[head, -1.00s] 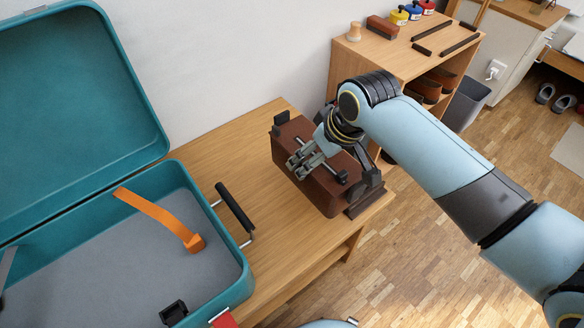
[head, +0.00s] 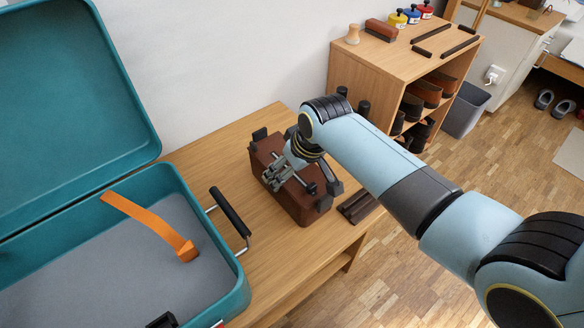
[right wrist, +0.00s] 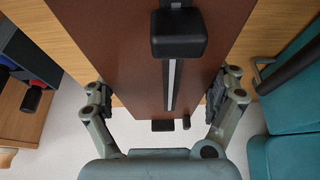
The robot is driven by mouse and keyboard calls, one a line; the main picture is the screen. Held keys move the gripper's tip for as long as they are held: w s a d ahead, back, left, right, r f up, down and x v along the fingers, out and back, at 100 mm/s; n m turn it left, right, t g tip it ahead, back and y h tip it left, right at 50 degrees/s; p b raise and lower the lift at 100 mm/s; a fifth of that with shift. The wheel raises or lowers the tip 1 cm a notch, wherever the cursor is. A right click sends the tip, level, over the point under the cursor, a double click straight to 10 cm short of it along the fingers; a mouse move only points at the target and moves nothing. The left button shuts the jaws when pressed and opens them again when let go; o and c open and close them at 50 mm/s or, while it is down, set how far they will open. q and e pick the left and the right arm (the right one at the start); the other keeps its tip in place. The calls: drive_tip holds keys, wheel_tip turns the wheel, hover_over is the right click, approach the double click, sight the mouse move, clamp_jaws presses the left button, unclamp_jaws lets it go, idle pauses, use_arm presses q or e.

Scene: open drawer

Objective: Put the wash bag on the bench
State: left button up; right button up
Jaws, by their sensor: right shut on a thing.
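The wash bag (head: 305,203) is a brown, box-shaped bag with a dark strip and black fittings on top. It is at the wooden bench (head: 190,150), over its right part; I cannot tell whether its underside touches the bench top. My right gripper (head: 283,172) is shut on the bag from above. In the right wrist view the brown bag (right wrist: 130,60) fills the space between the two fingers of the gripper (right wrist: 166,95). My left gripper is not in view.
An open teal suitcase (head: 205,245) with an orange strap (head: 150,222) lies left of the bag, its black handle (head: 230,212) towards it. Dark brown flat pieces (head: 358,206) lie at the bench's right edge. A wooden shelf (head: 375,80) stands behind right. Bench between suitcase and bag is clear.

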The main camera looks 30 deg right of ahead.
drive_tip(key=o, duration=1.2)
drive_tip(key=p+v, duration=0.4)
drive_tip(key=v, duration=0.7)
drive_tip(key=shift+w, duration=0.1)
drive_tip(key=shift+s+r+p, duration=0.3)
drive_tip(key=shift+r, duration=0.2)
